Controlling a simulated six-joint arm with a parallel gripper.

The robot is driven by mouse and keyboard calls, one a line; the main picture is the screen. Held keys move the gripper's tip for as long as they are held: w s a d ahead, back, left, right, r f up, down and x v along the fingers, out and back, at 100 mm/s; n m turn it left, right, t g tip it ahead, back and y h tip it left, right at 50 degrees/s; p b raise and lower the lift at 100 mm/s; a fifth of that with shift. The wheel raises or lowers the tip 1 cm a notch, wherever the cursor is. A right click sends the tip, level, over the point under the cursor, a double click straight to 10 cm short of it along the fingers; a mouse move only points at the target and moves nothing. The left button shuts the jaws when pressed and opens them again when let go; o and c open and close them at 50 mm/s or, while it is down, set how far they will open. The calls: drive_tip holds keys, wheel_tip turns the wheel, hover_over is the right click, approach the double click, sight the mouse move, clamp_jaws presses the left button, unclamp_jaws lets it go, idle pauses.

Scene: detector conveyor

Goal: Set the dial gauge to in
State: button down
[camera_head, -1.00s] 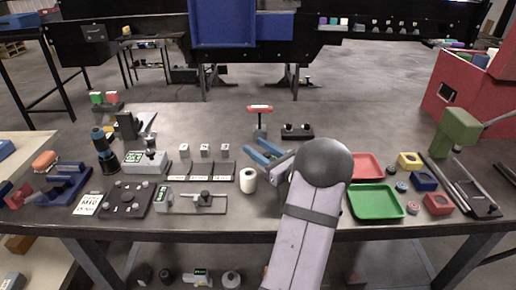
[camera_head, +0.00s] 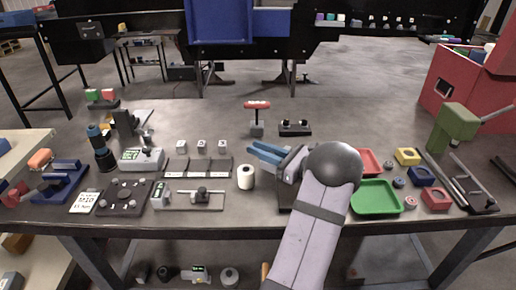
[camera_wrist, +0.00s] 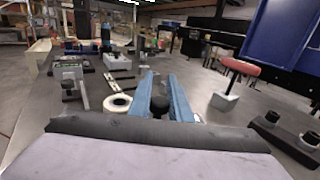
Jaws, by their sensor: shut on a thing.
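A grey box with a lit green display and a dark knob on top (camera_head: 143,158) stands at the left of the bench; I take it for the dial gauge. It seems to show in the wrist view as the grey box (camera_wrist: 118,62) beyond the fingers. My gripper (camera_head: 256,146) has blue fingers pointing left, above the bench and well right of that box. In the wrist view its fingers (camera_wrist: 163,85) are a little apart, with a small dark round thing (camera_wrist: 160,107) between them. The gauge's reading is too small to tell.
A second green-display device with a slide (camera_head: 186,198) lies in front of the box. A white roll (camera_head: 246,177) stands between it and my gripper. A red-topped T-handle (camera_head: 257,115) stands behind. Green tray (camera_head: 376,196) and red tray (camera_head: 368,161) lie right of my arm.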

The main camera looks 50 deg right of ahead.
drive_tip(key=c, duration=1.6)
unclamp_jaws()
drive_tip(key=shift+r+b, duration=0.65)
drive_tip(key=shift+r, duration=4.4)
